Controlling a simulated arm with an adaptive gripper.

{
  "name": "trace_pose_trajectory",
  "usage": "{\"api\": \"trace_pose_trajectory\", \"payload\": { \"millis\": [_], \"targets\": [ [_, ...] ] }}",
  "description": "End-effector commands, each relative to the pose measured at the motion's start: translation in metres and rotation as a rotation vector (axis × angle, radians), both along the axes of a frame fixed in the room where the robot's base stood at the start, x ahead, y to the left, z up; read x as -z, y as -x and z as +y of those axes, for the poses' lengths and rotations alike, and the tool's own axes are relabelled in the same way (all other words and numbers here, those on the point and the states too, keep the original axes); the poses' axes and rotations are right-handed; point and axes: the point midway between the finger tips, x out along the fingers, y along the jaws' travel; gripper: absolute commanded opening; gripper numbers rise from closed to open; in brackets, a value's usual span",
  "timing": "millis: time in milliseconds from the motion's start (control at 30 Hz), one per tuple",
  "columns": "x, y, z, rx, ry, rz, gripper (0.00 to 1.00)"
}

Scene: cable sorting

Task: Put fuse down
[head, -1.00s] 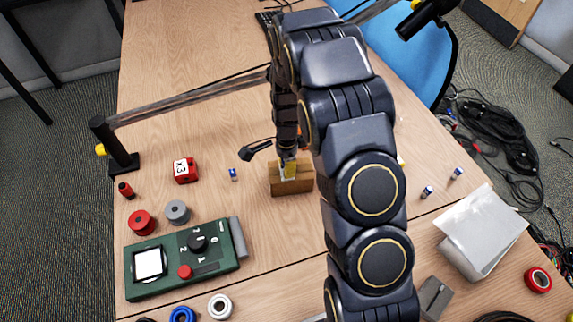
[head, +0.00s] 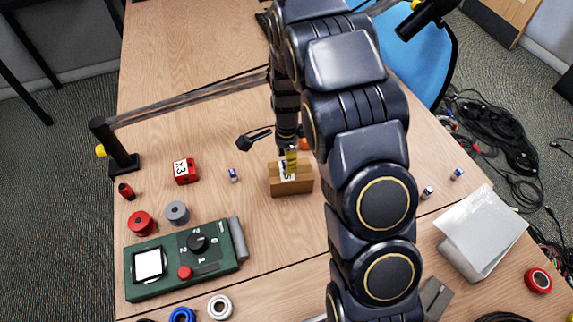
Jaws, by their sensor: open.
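A wooden block (head: 292,187) stands on the table in the middle of the head view. A small white piece with dark marks (head: 285,171) shows at its top left; I cannot tell whether it is a fuse. My gripper (head: 290,157) is open just above and behind the block, with a yellow part showing at its tip. A small blue and white cylinder that looks like a fuse (head: 233,175) is on the table left of the block. Similar ones lie to the right of my arm (head: 427,192) and further right (head: 457,174). My arm hides part of the table.
A red X3 box (head: 185,171) stands left of the block. A green meter (head: 150,281) with a red and a grey spool is at the front left. A grey folded sheet (head: 483,230) and red tape roll (head: 538,280) are at right.

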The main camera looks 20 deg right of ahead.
Motion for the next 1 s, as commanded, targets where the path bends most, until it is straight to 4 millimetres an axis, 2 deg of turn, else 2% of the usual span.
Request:
{"api": "trace_pose_trajectory", "payload": {
  "millis": [33, 233, 567, 667, 767, 900, 1000],
  "targets": [
    [-0.015, -0.002, -0.001, 0.0, 0.003, -0.012, 0.38],
    [-0.056, -0.001, -0.001, 0.002, 0.002, -0.008, 0.38],
    [-0.093, 0.007, 0.002, -0.038, 0.002, 0.0, 0.38],
    [-0.112, 0.025, 0.007, -0.15, 0.002, 0.007, 0.38],
    [-0.139, 0.06, 0.016, -0.342, -0.004, 0.027, 0.38],
    [-0.171, 0.121, 0.031, -0.665, -0.024, 0.056, 0.38],
    [-0.188, 0.166, 0.041, -0.902, -0.045, 0.071, 0.38]
  ]
}}
